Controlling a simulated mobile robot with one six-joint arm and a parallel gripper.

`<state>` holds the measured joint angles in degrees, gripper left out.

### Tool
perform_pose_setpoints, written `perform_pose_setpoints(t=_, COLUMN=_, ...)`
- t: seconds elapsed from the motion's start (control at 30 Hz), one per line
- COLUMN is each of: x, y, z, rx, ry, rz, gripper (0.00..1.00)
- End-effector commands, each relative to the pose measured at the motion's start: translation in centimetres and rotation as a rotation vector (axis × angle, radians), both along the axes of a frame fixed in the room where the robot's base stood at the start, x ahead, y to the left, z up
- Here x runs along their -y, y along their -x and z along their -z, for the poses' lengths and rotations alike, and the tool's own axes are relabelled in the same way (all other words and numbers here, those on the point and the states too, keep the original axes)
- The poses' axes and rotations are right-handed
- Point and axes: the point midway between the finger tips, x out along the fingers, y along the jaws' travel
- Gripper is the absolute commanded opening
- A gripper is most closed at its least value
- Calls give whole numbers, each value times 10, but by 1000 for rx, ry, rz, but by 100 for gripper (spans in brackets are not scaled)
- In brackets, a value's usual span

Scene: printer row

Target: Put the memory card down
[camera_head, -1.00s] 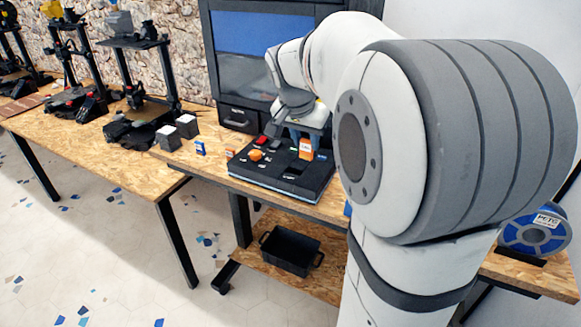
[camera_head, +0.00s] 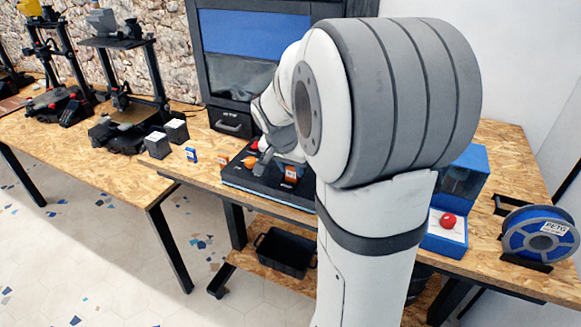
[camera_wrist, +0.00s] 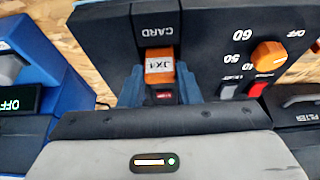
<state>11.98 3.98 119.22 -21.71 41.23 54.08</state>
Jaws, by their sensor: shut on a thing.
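My gripper (camera_wrist: 160,78) is shut on an orange memory card (camera_wrist: 159,66) with a white "JX-1" label in the wrist view. The blue fingers sit on either side of it. The card is at the spot marked CARD on the black panel (camera_wrist: 210,38); I cannot tell whether its lower end is in a slot or only against the panel. In the head view the card (camera_head: 291,174) shows as a small orange piece over the black panel (camera_head: 270,192), and my arm hides much of the gripper.
An orange knob (camera_wrist: 268,55) and a red switch (camera_wrist: 257,90) are right of the card. A small blue item (camera_head: 191,154) and an orange one (camera_head: 222,160) lie left of the panel. A blue device (camera_head: 463,185) and a blue spool (camera_head: 540,235) stand at right.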

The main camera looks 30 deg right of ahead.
Motion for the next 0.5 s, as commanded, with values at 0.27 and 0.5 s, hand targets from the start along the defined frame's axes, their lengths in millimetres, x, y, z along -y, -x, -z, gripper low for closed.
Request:
perform_pose_setpoints(t=0.27, x=1, y=0, z=4, rx=1, ry=-1, rz=3, gripper=8)
perform_pose_setpoints(t=0.5, x=1, y=0, z=7, rx=1, ry=-1, rz=3, gripper=36)
